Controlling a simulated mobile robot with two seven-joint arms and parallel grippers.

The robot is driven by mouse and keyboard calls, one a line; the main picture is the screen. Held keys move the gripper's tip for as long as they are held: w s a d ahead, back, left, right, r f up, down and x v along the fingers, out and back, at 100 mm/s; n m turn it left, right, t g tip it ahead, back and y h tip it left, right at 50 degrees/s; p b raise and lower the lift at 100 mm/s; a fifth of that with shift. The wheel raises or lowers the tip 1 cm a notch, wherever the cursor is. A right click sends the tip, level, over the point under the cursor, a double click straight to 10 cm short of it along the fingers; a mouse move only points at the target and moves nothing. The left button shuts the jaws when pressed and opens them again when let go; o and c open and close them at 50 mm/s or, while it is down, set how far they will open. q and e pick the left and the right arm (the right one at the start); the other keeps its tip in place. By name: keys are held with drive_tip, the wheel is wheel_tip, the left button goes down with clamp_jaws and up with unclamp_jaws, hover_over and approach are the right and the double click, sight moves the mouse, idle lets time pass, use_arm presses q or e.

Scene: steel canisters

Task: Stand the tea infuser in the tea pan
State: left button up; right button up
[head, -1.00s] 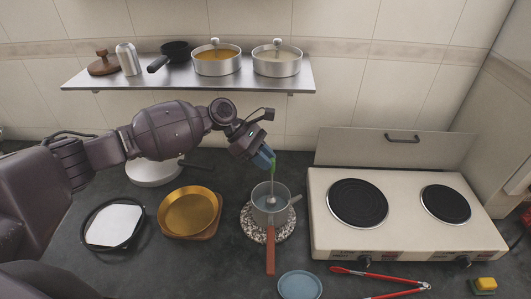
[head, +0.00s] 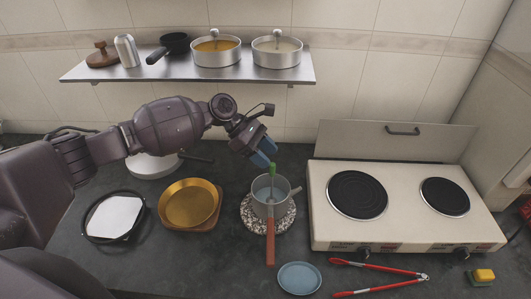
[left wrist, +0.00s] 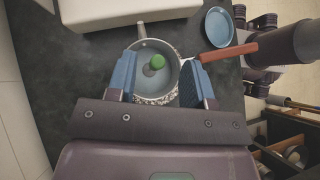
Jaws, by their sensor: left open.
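The tea infuser, with a green grip (head: 273,169), stands upright in the grey tea pan (head: 282,209); its lower end is inside the pan and mostly hidden. In the left wrist view the infuser's green top (left wrist: 157,62) shows inside the rim of the tea pan (left wrist: 143,82). My left gripper (head: 264,154) is just above the infuser, its blue fingers apart. In the left wrist view the left gripper (left wrist: 160,64) is open, with a finger on each side of the green top and clear space around it. My right gripper is not seen.
The pan sits on a speckled round trivet (head: 252,222), its red-brown handle toward me. A white hotplate (head: 402,205) stands to the right, a golden pan (head: 189,203) to the left. A blue plate (head: 300,278) and red tongs (head: 378,285) lie in front. A shelf (head: 110,74) holds pots.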

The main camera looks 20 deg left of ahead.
use_arm(q)
drive_tip(key=a+b, duration=0.2)
drive_tip(key=a, duration=1.1)
drive_tip(key=shift+w+r+b, duration=0.2)
drive_tip(key=shift+r+b, duration=0.1)
drive_tip(key=shift+r, duration=0.1)
